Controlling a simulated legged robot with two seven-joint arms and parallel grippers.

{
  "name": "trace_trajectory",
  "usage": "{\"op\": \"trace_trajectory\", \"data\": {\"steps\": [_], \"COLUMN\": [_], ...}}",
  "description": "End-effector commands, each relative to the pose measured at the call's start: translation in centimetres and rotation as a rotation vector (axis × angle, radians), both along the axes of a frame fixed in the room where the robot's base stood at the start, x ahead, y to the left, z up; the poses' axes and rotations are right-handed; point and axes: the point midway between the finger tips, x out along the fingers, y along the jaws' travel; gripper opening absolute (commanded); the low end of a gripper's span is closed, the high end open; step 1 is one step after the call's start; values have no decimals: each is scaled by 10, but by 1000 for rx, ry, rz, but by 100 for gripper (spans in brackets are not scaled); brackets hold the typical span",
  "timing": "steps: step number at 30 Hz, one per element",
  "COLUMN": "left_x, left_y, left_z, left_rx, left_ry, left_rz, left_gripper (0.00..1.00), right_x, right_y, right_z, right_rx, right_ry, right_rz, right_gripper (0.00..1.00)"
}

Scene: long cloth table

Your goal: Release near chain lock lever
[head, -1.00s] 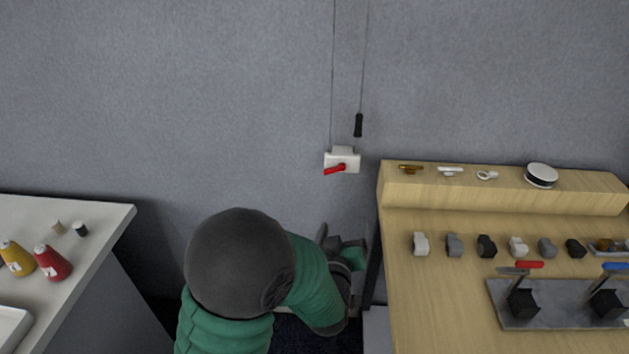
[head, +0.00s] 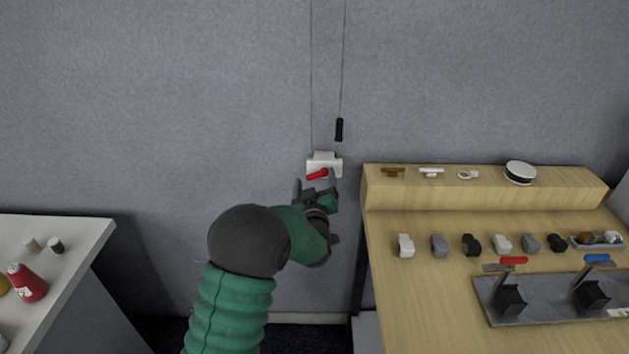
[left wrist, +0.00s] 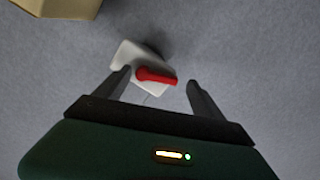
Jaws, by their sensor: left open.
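The chain lock is a small white box (head: 325,160) on the grey wall, with a red lever (head: 317,175) across its lower front. A cord runs up from the box. My left gripper (head: 315,184) is open just below the lever in the head view. In the left wrist view, the red lever (left wrist: 157,76) lies ahead, between the spread fingertips (left wrist: 158,76), and the white box (left wrist: 138,62) is behind it. I cannot tell whether a finger touches the lever. My right gripper is in neither view.
A dark handle (head: 339,130) hangs on a second cord just right of the box. A wooden bench (head: 420,290) with a raised shelf, several small parts and a grey lever plate (head: 545,306) stands right. A white counter (head: 85,240) with bottles stands left.

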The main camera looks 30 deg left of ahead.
Motion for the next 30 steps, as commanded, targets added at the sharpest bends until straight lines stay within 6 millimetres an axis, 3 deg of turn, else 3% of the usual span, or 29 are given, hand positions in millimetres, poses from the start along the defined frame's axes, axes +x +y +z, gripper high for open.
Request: {"op": "trace_trajectory", "data": {"steps": [9, 23, 30], "left_x": [4, 3, 3], "left_y": [4, 5, 4], "left_z": [0, -1, 4], "left_rx": [-1, -2, 147], "left_ry": [-1, 1, 94], "left_rz": [0, 2, -1], "left_gripper": [78, 18, 17], "right_x": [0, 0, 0], "right_y": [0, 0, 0], "right_z": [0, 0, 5], "right_rx": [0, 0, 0], "right_ry": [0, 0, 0], "right_rz": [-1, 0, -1], "right_gripper": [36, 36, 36]}}
